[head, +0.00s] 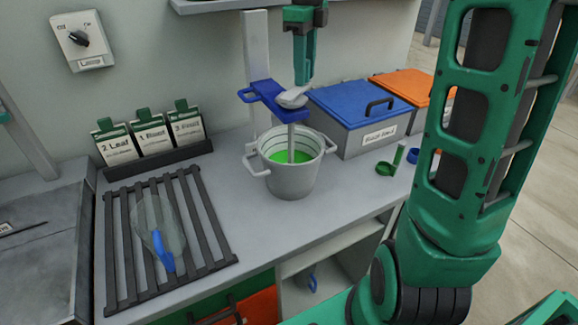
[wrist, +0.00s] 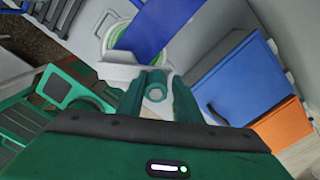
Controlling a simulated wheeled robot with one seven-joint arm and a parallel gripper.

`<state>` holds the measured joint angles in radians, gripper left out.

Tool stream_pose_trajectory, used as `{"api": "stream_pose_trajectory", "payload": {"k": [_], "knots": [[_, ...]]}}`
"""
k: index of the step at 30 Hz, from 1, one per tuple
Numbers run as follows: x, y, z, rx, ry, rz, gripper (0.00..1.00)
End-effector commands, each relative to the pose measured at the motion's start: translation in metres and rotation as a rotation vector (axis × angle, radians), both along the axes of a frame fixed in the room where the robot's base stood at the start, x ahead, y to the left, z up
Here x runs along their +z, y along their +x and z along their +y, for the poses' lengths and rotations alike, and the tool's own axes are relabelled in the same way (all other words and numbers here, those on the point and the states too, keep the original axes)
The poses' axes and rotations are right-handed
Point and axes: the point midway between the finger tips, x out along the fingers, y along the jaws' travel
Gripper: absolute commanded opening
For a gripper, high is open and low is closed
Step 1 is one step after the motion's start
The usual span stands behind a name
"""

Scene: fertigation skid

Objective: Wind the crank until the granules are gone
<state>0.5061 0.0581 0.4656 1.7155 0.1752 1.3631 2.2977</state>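My gripper (head: 303,82) points down over the crank. The bucket rim and green liquid show only partly there, behind the blue bracket (wrist: 155,28).
A blue-lidded box (head: 358,103) and an orange-lidded box (head: 405,87) stand right of the bucket. Small green and blue scoops (head: 386,168) lie in front. A black rack (head: 120,240) with a blue-handled clear tool is at left, below labelled cards (head: 155,141).

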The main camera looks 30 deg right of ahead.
Motion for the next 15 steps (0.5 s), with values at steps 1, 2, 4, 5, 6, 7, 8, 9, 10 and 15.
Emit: {"api": "stream_pose_trajectory", "payload": {"k": [1, 2, 4, 5, 6, 7, 8, 9, 10, 15], "knots": [[-0.006, -0.002, 0.003, 0.008, 0.004, 0.015, 0.4], [-0.005, -0.002, 0.003, 0.008, 0.003, 0.016, 0.4], [-0.003, -0.002, 0.003, 0.009, 0.004, 0.015, 0.4], [-0.001, -0.002, 0.003, 0.01, 0.003, 0.015, 0.41], [0.002, -0.002, 0.003, 0.011, 0.002, 0.014, 0.44], [0.005, -0.002, 0.003, 0.01, 0.002, 0.013, 0.44], [0.008, -0.001, 0.003, 0.009, 0.001, 0.012, 0.44], [0.012, -0.001, 0.003, 0.007, 0.001, 0.011, 0.44], [0.015, -0.001, 0.003, 0.007, 0.0, 0.01, 0.44], [0.032, 0.0, 0.002, 0.007, -0.001, 0.007, 0.44]]}}
